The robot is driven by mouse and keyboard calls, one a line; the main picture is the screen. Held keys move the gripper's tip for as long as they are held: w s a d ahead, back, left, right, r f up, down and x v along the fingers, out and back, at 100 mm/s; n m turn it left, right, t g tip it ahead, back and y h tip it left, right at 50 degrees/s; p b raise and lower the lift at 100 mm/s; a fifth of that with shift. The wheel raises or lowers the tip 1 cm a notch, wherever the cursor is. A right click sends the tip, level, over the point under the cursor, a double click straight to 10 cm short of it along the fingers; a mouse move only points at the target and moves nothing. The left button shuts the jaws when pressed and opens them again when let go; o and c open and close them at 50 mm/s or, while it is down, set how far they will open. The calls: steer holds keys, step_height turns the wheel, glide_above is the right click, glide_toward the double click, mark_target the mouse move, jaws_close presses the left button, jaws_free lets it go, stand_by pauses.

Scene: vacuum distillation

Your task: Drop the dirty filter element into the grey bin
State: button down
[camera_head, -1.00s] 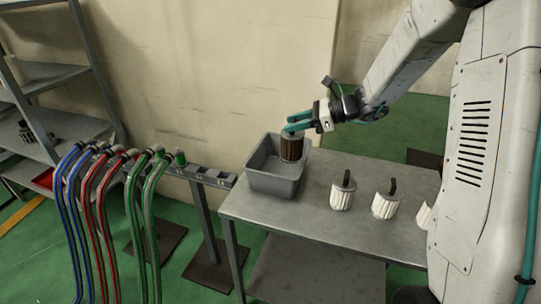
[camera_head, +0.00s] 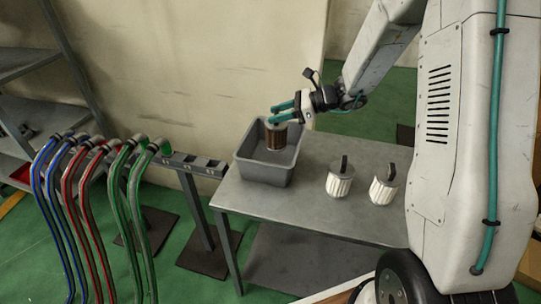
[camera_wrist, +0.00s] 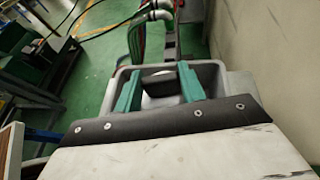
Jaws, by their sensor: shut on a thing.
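The dirty filter element (camera_head: 275,138), a dark brown pleated cylinder, hangs upright at the mouth of the grey bin (camera_head: 262,174). My gripper (camera_head: 274,113) is shut on its top handle. How deep the filter's lower end sits in the bin is hard to tell. In the wrist view, the teal fingers of my gripper (camera_wrist: 159,86) flank the dark handle, with the bin's rim (camera_wrist: 211,76) around them. The filter's body is mostly hidden there.
The bin stands on the left end of a metal table (camera_head: 290,205). Two white filters with dark handles, a left one (camera_head: 340,184) and a right one (camera_head: 383,190), stand right of it. A rack (camera_head: 195,163) with blue, red and green hoses is on the left.

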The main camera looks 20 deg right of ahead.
steer(key=shift+f, duration=0.25)
steer(key=c, duration=0.8)
jaws_free()
steer(key=shift+o, duration=0.2)
steer(key=shift+d, duration=0.1)
steer(key=v, duration=0.7)
steer(key=shift+s+d, duration=0.2)
steer(key=shift+d, duration=0.1)
steer(key=shift+r, duration=0.1)
